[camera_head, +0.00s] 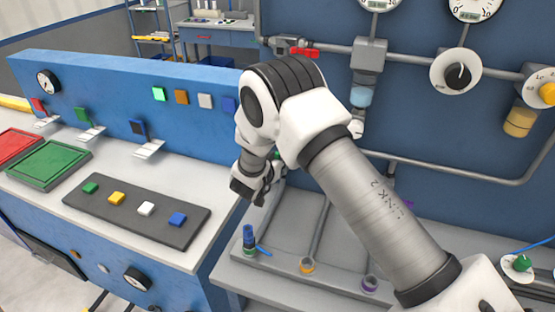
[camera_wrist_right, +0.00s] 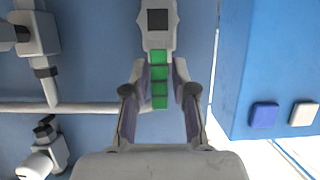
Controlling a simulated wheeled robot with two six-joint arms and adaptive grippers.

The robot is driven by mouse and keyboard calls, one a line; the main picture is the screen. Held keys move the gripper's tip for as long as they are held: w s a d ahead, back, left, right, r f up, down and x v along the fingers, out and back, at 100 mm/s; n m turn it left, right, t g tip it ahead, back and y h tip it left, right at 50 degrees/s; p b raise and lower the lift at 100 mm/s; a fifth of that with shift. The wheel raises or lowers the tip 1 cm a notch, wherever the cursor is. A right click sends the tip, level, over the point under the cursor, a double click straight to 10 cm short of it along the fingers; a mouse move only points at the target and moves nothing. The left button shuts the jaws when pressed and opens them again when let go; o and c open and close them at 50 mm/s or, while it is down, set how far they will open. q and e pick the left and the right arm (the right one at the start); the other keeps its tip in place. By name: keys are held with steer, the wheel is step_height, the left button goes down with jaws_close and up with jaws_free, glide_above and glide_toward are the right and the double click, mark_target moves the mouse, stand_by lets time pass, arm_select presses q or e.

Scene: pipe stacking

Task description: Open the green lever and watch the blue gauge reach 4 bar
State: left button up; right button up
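My right arm covers the middle of the head view, with its gripper (camera_head: 258,188) low in front of the blue wall. In the right wrist view, the green lever (camera_wrist_right: 159,80) is a segmented handle hanging from a grey valve body. The fingers of my right gripper (camera_wrist_right: 160,78) stand on either side of it, with a narrow gap seeming to show at each side. In the head view my arm hides most of the lever. Two round gauges, one at top centre (camera_head: 379,3) and one at top right (camera_head: 476,7), are cut by the frame edge. Their readings are unclear. My left gripper is out of view.
A red-handled valve (camera_head: 304,52) sits on the upper pipe. At left, a blue console (camera_head: 140,75) carries a small gauge (camera_head: 48,83), switches and a dark button panel (camera_head: 135,218). Several pipe stubs stand on the grey bench (camera_head: 285,288) below my arm.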

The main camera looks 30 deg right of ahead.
steer(key=shift+a, duration=0.15)
steer(key=v, duration=0.7)
steer(key=shift+s, duration=0.1)
steer(key=shift+a, duration=0.1)
